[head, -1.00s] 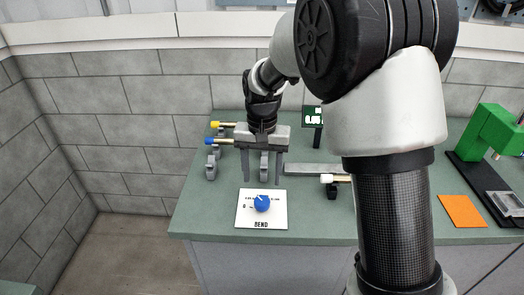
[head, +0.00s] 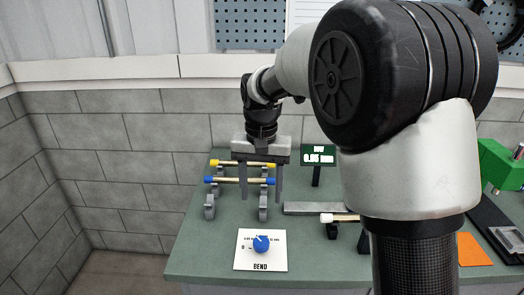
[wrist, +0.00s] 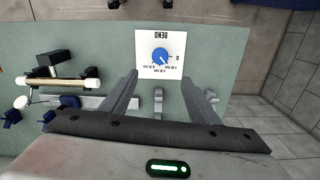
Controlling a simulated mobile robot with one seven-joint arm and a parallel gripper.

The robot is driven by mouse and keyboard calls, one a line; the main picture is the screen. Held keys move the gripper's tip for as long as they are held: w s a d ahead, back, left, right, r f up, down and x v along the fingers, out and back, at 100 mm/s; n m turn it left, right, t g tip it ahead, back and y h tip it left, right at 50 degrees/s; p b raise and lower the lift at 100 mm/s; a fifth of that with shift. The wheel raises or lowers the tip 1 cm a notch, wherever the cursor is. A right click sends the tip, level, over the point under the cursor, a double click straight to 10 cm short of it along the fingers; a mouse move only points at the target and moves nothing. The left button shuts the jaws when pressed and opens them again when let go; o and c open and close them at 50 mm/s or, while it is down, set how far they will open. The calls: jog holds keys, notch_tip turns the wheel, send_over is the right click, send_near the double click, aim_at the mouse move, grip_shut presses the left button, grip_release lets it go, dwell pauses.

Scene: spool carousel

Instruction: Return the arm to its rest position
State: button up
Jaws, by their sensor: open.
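My gripper (head: 261,198) is open and empty, pointing down over the left part of the green bench. In the head view its fingers overlap the rods and grey stands; how high they are above the bench is hard to tell. A yellow-ended rod (head: 228,163) and a blue-ended rod (head: 229,181) lie across the grey stands (head: 209,207). In the wrist view the two fingers (wrist: 160,82) are spread apart with nothing between them, and a grey stand shows beyond them. Part of my arm covers the right of the head view.
A white BEND plate (head: 246,262) with a blue dial (head: 261,243) is at the bench front. A small display (head: 319,156) stands behind. A white-ended rod (head: 343,218), an orange sheet (head: 472,249) and a green machine (head: 500,164) are to the right.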

jog(key=s+d+r+t+p, duration=0.2)
jog(key=s+d+r+t, duration=0.1)
jog(key=s+d+r, duration=0.7)
jog(key=s+d+r+t, duration=0.1)
jog(key=s+d, duration=0.1)
jog(key=s, duration=0.4)
jog(key=s+d+r+n+t+p, duration=0.1)
jog(key=s+d, duration=0.1)
jog(key=s, duration=0.4)
jog(key=shift+s+d+n+t+p, duration=0.25)
jog(key=shift+s+n+t+p, duration=0.05)
